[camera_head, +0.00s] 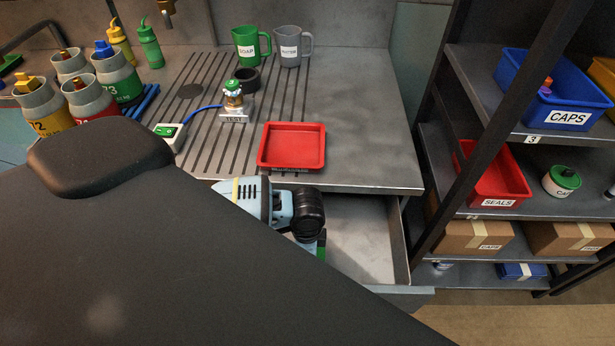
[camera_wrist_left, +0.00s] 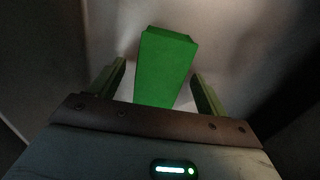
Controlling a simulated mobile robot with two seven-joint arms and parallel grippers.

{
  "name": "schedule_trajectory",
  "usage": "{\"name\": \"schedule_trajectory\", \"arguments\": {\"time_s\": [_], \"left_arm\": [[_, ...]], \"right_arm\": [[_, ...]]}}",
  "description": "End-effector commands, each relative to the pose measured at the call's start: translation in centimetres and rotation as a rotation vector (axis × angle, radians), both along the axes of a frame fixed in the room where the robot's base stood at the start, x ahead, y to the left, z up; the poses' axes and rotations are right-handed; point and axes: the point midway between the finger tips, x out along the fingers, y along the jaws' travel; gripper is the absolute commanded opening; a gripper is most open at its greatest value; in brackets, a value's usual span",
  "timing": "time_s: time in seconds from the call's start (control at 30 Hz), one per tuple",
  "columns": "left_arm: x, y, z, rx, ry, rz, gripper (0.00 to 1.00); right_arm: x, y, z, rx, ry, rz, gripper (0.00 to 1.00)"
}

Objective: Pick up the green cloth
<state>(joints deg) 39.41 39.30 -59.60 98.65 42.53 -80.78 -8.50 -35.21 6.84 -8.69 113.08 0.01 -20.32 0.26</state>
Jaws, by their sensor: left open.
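The green cloth (camera_wrist_left: 166,66) looks like a folded, block-shaped piece in the left wrist view. It lies on the pale floor of the open drawer. My left gripper (camera_wrist_left: 159,78) is open, with one green finger on each side of the cloth and visible gaps between. I cannot tell how deep the fingers reach beside it. In the head view my left wrist reaches down into the drawer (camera_head: 365,240), and my arm hides most of what lies there. My right gripper is in neither view.
Above the drawer is a grey counter (camera_head: 365,130) with a red tray (camera_head: 291,146), two mugs and several labelled bottles. The drawer's right wall (camera_head: 400,240) stands near my wrist. A shelf rack (camera_head: 478,100) with bins and boxes is at the right.

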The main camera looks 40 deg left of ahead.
Motion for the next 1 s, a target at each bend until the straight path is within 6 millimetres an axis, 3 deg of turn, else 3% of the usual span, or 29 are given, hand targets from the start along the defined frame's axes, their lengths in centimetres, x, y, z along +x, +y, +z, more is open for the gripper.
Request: {"name": "schedule_trajectory", "arguments": {"time_s": [0.33, 0.7, 1.0], "left_arm": [[-0.02, -0.03, -0.83, 0.0, -0.001, -0.002, 0.76], [0.0, -0.01, -0.8, 0.0, -0.001, -0.001, 0.28], [0.07, -0.02, -0.31, -0.002, -0.003, -0.001, 0.28]], "right_arm": [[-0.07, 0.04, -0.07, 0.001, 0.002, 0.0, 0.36], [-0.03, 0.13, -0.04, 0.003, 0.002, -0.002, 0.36], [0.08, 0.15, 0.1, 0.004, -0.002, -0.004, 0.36]]}}
